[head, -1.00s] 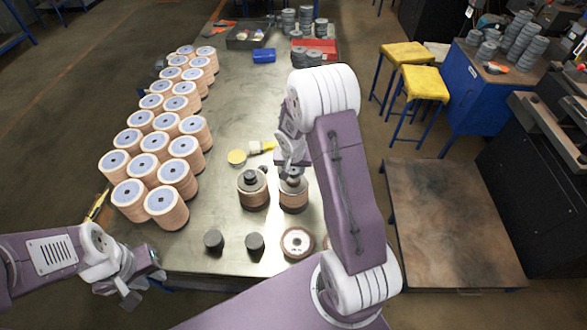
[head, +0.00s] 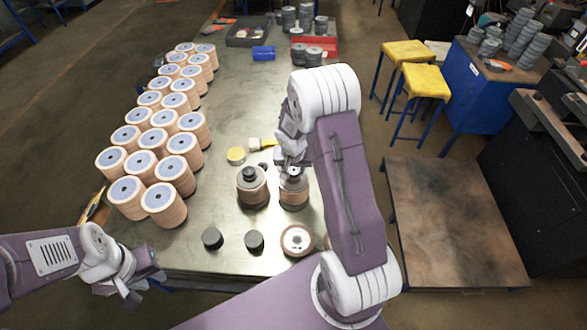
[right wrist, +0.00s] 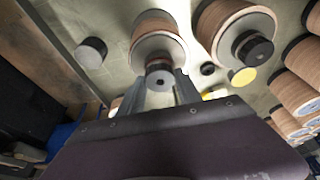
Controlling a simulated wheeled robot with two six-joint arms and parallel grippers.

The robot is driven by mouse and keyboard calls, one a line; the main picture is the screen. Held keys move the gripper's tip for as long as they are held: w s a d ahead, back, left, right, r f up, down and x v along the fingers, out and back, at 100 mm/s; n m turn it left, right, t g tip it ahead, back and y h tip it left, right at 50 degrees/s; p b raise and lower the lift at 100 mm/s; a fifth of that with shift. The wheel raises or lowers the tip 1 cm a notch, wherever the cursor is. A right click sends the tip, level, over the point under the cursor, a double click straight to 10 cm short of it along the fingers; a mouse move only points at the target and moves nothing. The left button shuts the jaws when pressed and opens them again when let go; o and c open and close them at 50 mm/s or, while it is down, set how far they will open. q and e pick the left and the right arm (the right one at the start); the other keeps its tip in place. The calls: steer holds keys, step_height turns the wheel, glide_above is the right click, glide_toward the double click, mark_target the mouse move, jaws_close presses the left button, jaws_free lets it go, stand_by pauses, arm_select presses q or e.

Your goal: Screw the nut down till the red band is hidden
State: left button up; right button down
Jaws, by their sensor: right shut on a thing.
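My right gripper (head: 292,167) is above the right one of two brown disc stacks (head: 294,192) near the table's front. In the right wrist view, its two fingers (right wrist: 160,90) are shut on a dark round nut (right wrist: 159,66) with a grey centre, over a grey plate on the stack (right wrist: 155,22).
A second stack (head: 252,190) with a dark nut on top stands close to the left. Two dark round pieces (head: 212,238) and a flat disc (head: 297,241) lie in front. Rows of disc stacks (head: 162,200) fill the table's left side. A yellow lid (head: 236,155) lies behind.

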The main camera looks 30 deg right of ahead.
steer(key=shift+f+b, duration=0.25)
steer(key=shift+b, duration=0.1)
stand_by(0.6)
steer(key=c, duration=0.7)
jaws_free()
steer(key=shift+c, duration=0.2)
steer(key=v, duration=0.9)
steer(key=shift+b, duration=0.3)
